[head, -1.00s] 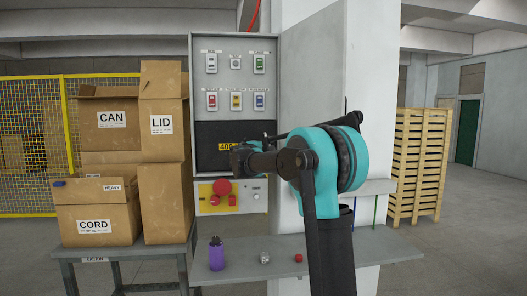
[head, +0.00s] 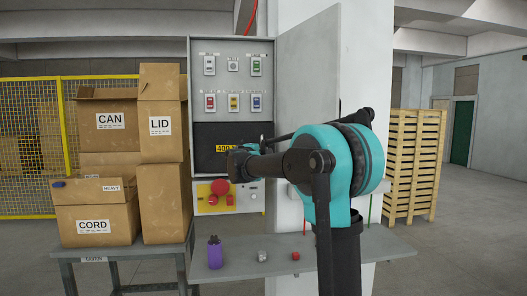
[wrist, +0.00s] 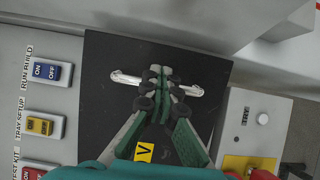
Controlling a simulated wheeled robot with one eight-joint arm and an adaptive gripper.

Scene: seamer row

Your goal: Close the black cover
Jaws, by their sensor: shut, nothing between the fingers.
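The black cover (head: 207,135) is a dark panel with a yellow voltage label, on the grey cabinet below its rows of switches. In the wrist view, the cover (wrist: 105,52) fills the middle, with a pale bar handle (wrist: 125,77) across it. My gripper (head: 236,161) is in front of the cover in the head view and hides part of it. In the wrist view, my gripper (wrist: 160,76) is shut, its fingertips over the middle of the handle; whether they touch it I cannot tell. The cover looks about flush with the cabinet face, but any small gap is hidden.
The grey cabinet door (head: 308,75) stands open to the right. A red button (head: 219,187) on a yellow plate sits below the cover. The shelf (head: 285,266) holds a purple container (head: 215,254) and small parts. Cardboard boxes (head: 162,170) are stacked to the left.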

